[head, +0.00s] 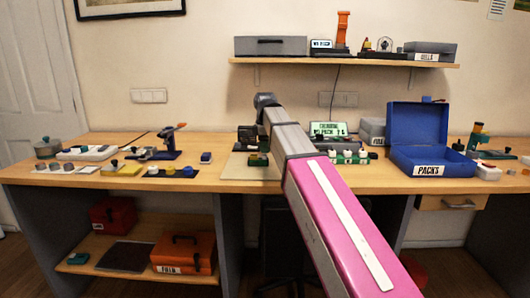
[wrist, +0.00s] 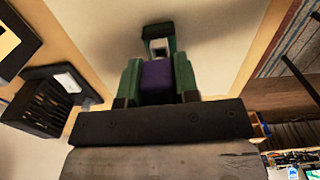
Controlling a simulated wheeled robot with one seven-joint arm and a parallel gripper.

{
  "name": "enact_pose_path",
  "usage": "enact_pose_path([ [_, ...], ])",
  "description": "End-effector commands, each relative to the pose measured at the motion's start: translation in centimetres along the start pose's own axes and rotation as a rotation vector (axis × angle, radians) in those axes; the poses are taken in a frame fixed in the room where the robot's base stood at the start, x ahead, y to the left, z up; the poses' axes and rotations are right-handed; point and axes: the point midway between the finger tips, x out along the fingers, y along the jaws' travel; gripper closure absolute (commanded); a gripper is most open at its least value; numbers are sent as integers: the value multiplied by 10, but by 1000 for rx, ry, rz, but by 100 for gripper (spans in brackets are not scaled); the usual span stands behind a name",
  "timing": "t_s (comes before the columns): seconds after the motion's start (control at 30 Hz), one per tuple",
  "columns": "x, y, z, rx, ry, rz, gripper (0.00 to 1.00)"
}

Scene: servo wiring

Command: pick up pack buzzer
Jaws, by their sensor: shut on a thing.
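My gripper (wrist: 158,80) points down over a pale mat (head: 238,166) on the workbench. Its green fingers are shut on a purple block (wrist: 156,82), which looks like the pack buzzer, but I see no label on it. A dark green piece with a pale end (wrist: 158,45) shows just beyond the block; I cannot tell whether it is part of it. In the head view the gripper (head: 258,160) is small and partly behind my arm, and the purple block cannot be made out there.
An open blue box labelled PACKS (head: 403,158) stands right of my arm. A small screen (head: 328,129) and a green strip with white knobs (head: 348,157) lie between. Several small parts, including a yellow block (head: 122,170), lie at left. A shelf (head: 290,60) hangs above.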

Motion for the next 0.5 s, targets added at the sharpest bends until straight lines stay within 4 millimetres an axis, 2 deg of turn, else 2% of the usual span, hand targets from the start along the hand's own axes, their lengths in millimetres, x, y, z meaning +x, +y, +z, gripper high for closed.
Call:
enact_pose_path([
  [0.1,-22,-2,-2,-1,1,3,93],
  [0.3,-46,-44,-26,-3,1,2,93],
  [0.5,-69,-75,-46,-2,1,2,93],
])
